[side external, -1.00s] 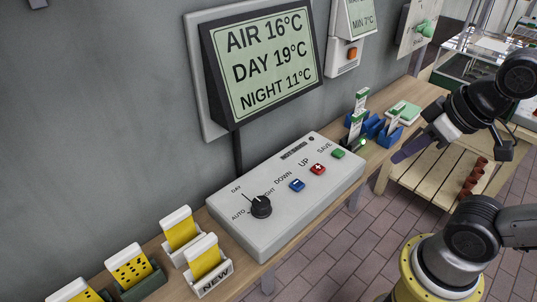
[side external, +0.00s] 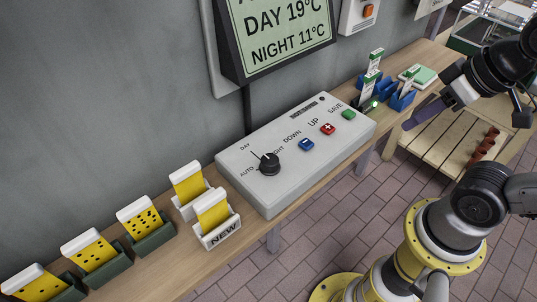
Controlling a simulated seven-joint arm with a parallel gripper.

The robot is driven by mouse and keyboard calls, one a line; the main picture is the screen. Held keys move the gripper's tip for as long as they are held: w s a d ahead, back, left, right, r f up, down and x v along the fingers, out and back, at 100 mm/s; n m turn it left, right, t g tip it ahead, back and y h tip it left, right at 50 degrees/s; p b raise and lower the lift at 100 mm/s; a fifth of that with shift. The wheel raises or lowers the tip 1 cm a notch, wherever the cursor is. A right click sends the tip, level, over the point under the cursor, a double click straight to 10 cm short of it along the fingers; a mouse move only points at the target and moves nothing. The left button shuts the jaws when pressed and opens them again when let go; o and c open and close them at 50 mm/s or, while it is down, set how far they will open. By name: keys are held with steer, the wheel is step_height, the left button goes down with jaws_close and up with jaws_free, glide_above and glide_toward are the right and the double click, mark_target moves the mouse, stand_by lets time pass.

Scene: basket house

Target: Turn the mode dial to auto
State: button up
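The mode dial (side external: 270,164) is a black round knob on the left part of a pale grey control box (side external: 335,140). Labels DAY, AUTO and a partly covered NIGHT surround it. A thin line runs from the knob's upper left toward DAY; I cannot tell whether it is the knob's pointer or a printed mark. My gripper (side external: 410,123) is at the right, past the box's right end, well apart from the dial. Its purplish fingers point down and left, and I cannot tell whether they are parted.
Blue, red and green buttons (side external: 348,114) sit right of the dial. A wall display (side external: 285,35) stands above. Yellow cards in holders (side external: 145,222) line the shelf at left.

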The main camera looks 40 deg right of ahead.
steer(key=o, duration=0.6)
steer(key=shift+m+g, duration=0.4)
steer(key=shift+m, duration=0.2)
steer(key=w+r, duration=0.1)
steer(key=r, duration=0.1)
steer(key=w+r, duration=0.1)
steer(key=r, duration=0.1)
steer(key=w+a+r, duration=0.1)
steer(key=r, duration=0.1)
steer(key=shift+o, duration=0.2)
steer(key=w+a+r+g, duration=0.2)
steer(key=w+a+r, duration=0.2)
steer(key=w+a, duration=0.15)
steer(key=n+g, duration=0.3)
glide_above(270, 159)
step_height(270, 159, down, 4)
steer(key=f, duration=0.1)
step_height(270, 159, down, 13)
steer(key=shift+f, duration=0.1)
jaws_close()
